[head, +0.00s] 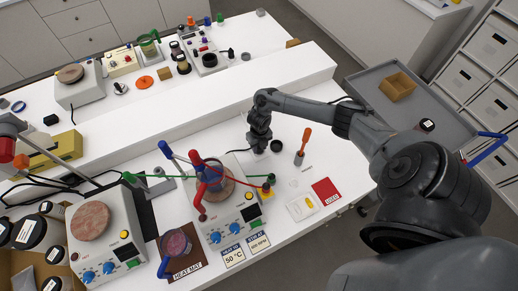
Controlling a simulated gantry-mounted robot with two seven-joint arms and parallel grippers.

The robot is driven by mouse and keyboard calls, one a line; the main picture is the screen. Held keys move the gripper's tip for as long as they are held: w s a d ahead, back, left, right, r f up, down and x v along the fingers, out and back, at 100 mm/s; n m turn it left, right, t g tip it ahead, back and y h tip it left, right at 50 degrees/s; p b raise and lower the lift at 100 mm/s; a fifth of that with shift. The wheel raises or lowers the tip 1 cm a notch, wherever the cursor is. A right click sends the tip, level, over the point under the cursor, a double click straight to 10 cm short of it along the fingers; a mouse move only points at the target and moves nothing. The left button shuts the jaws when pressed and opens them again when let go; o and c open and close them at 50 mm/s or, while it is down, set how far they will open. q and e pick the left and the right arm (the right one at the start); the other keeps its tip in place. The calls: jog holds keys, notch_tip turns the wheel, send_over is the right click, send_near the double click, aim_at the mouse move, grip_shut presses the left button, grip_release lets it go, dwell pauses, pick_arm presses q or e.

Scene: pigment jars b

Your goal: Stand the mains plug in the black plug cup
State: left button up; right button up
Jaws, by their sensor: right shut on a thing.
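My right gripper (259,146) points down over the white bench, right of the hotplate. It is shut on what appears to be the mains plug, which the dark fingers mostly hide. A thin dark lead shows just left of the fingertips. The black plug cup (276,146) appears as a small dark round cup standing on the bench, close to the right of the fingertips. I cannot tell whether the gripper touches it. My left gripper is not in view.
A hotplate (228,211) with red, blue and green clamp parts stands left of and in front of my right gripper. A holder with an orange-handled tool (304,143) stands to the right. A raised white shelf (190,95) runs behind. A red card (326,190) lies nearer.

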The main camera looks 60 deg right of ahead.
grip_shut()
jog(key=shift+r, duration=0.3)
jog(key=shift+r+p, duration=0.5)
jog(key=shift+p, duration=0.15)
jog(key=shift+r, duration=0.2)
jog(key=shift+r+p, duration=1.15)
jog(key=shift+r, duration=0.05)
jog(key=shift+r+p, duration=0.7)
jog(key=shift+r, duration=0.15)
